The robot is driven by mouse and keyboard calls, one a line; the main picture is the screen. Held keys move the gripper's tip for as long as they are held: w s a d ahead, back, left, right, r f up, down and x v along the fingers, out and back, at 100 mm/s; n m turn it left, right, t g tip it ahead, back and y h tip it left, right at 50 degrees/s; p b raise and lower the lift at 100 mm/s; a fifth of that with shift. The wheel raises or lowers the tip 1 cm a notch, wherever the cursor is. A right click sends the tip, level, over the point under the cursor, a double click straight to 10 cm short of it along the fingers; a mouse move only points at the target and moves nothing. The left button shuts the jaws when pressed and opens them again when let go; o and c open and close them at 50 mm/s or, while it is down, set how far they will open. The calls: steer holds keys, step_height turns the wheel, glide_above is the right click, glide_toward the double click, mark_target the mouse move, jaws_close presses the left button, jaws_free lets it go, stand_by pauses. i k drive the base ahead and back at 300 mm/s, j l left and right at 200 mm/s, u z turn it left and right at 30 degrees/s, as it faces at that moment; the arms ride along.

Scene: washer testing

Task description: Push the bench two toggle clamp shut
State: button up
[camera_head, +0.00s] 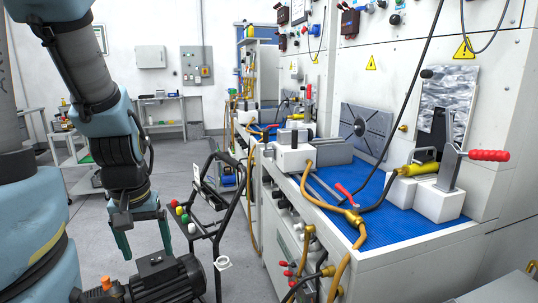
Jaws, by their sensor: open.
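A toggle clamp (451,168) with a red grip (488,155) stands on a white block (438,201) at the right end of the near bench. Its grey plate stands upright and the red grip points out to the right. I cannot tell which bench is number two. My gripper (144,240) hangs at the left with its two green fingers pointing down, apart and empty. It is well to the left of the bench and far from the clamp.
The near bench has a blue mat (400,220), a yellow-brown hose (325,208) and a red lever (347,195). A black cart frame (213,200) and a black finned motor (165,280) stand between my gripper and the bench. Grey floor is open behind.

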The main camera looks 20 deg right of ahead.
mark_target(493, 156)
steer(key=l+z, duration=0.15)
steer(key=z, duration=0.3)
steer(key=l+z, duration=0.15)
steer(key=z, duration=0.3)
